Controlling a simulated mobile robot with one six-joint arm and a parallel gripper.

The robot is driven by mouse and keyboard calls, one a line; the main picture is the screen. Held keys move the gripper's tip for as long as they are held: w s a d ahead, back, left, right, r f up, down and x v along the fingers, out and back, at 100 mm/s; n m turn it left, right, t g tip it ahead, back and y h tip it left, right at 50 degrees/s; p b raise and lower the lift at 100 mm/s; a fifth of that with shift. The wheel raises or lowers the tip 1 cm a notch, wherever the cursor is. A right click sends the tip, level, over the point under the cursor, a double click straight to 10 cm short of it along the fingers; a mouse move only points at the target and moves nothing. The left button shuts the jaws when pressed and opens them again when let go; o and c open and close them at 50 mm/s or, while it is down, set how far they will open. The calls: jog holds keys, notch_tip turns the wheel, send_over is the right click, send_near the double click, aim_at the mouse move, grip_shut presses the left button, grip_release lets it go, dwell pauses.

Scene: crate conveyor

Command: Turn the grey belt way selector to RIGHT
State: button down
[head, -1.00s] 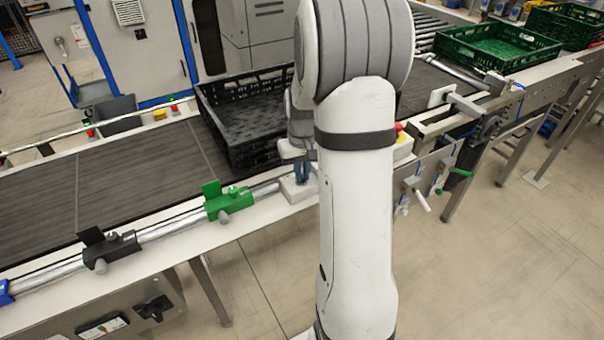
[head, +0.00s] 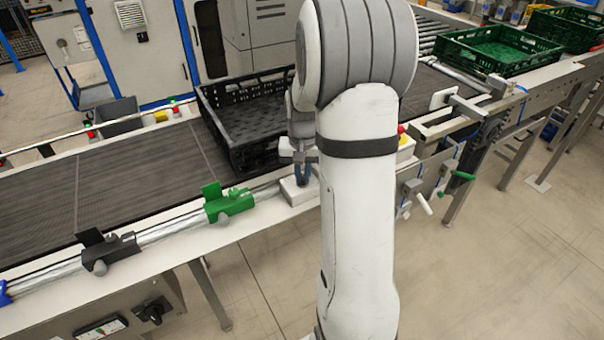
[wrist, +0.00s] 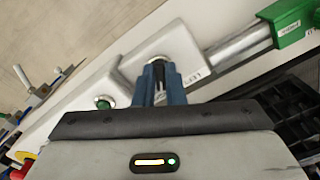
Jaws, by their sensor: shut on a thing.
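The belt way selector sits on a white box (head: 297,190) on the conveyor's near side rail. The box (wrist: 182,45) also shows in the wrist view, with a metal ring and a printed label that seems to read LEFT. My gripper (head: 302,178) points down at the box. In the wrist view its blue fingers (wrist: 161,72) are shut on the selector knob. The fingers hide most of the knob, so I cannot tell which way it points.
A black crate (head: 212,98) stands on the dark belt just behind my gripper. A green clamp (head: 230,205) and a black clamp (head: 110,252) sit on the rail to the left. A green button (wrist: 103,103) and a red-yellow button (wrist: 24,158) lie beside the selector.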

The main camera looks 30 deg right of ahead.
aim_at(302, 178)
jog(key=c, duration=1.5)
grip_release()
notch_tip(302, 178, up, 8)
jog(key=shift+f, duration=0.1)
